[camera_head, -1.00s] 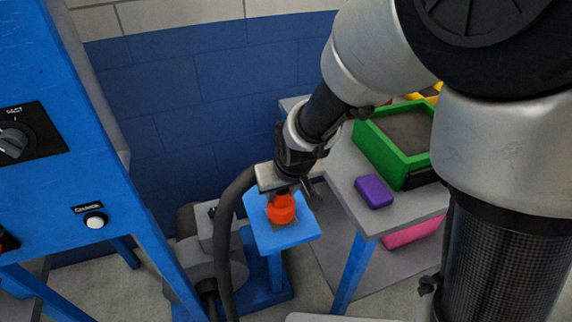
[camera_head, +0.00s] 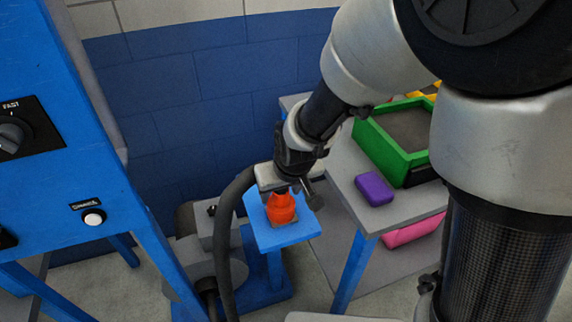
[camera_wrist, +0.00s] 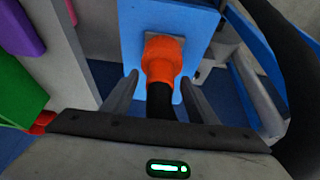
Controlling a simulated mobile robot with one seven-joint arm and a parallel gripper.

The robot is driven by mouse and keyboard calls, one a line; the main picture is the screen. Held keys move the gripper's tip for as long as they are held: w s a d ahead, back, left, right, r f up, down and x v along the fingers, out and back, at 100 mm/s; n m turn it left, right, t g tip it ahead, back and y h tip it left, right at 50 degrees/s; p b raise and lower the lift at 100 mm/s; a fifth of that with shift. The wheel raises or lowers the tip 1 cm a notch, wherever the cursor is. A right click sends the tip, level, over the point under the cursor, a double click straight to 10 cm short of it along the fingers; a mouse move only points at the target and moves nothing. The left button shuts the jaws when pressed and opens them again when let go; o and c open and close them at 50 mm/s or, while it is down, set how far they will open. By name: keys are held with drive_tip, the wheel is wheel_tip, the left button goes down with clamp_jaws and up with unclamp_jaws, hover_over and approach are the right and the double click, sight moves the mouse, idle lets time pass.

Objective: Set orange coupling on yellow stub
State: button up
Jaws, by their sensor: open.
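The orange coupling (camera_head: 281,208) stands on a small blue stand (camera_head: 262,238), on a grey plate. In the wrist view the orange coupling (camera_wrist: 163,58) lies ahead, with a black part running from it toward my gripper. My gripper (camera_head: 284,191) is just above and around the coupling's top in the head view. In the wrist view my gripper (camera_wrist: 160,83) has its two grey fingers apart, one on each side of the black part, with gaps showing. No yellow stub can be made out in either view.
A blue machine panel (camera_head: 60,160) with a knob and a white button stands at left. A dark hose (camera_head: 226,235) curves beside the stand. At right a grey table (camera_head: 405,208) holds a purple block (camera_head: 374,188) and a green tray (camera_head: 380,150).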

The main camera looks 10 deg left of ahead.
drive_tip(key=p+v, duration=0.4)
drive_tip(key=v, duration=1.3)
drive_tip(key=s+d+r+m+t+h, duration=0.1)
drive_tip(key=s+d+r+m, duration=0.25)
drive_tip(key=d, duration=0.55)
drive_tip(key=s+d+r+m+h, duration=0.1)
drive_tip(key=s+d+r+m, duration=0.1)
drive_tip(key=s+d+r, duration=0.45)
wheel_tip(320, 180, up, 13)
drive_tip(key=w+d+p, duration=0.1)
drive_tip(key=p, duration=1.4)
drive_tip(key=shift+d, duration=0.35)
drive_tip(key=shift+w+f, duration=0.1)
drive_tip(key=shift+f, duration=0.1)
drive_tip(key=shift+c, duration=0.3)
